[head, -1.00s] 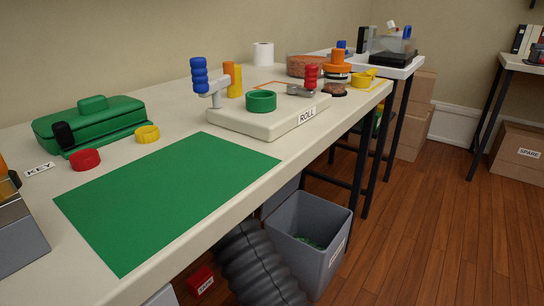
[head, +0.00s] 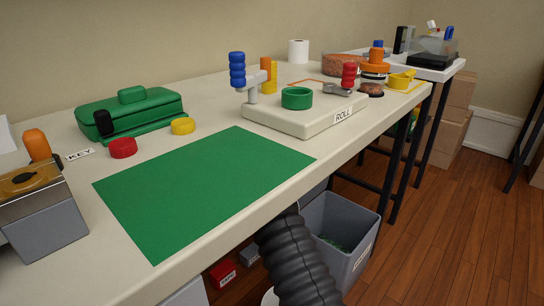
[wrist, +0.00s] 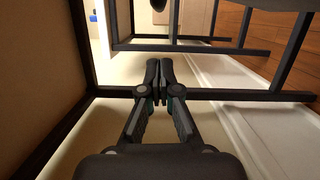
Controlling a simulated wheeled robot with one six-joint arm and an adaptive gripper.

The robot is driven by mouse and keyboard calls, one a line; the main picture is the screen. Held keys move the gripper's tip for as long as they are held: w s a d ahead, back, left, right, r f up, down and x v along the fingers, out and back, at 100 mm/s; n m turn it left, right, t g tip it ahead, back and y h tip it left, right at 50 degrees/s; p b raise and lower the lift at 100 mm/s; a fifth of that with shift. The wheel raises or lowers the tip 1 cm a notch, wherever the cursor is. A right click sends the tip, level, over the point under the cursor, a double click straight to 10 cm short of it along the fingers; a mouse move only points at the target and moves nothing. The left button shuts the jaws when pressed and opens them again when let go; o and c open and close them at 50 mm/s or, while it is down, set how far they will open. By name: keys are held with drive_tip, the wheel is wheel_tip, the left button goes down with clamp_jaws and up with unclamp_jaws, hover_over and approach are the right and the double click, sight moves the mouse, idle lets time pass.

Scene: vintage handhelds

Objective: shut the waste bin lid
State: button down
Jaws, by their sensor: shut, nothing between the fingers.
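A grey open-topped bin (head: 361,262) stands on the floor under the workbench in the head view. Green scraps show inside it, and a white label is on its front. I cannot make out a lid on it, and its left side is partly hidden. My gripper (wrist: 160,66) shows only in the wrist view. Its two dark fingers are together with nothing between them, pointing at a dark metal frame bar. The bin cannot be made out in the wrist view.
The workbench (head: 340,146) holds a green mat (head: 205,190), a roller base (head: 290,120) and several small items. Dark table legs (head: 440,125) stand behind the bin. A red box (head: 223,273) is below the bench. Wooden floor is open at right.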

drive_tip(key=shift+s+d+r, duration=0.1)
drive_tip(key=shift+s+d, duration=1.25)
drive_tip(key=shift+d, duration=0.25)
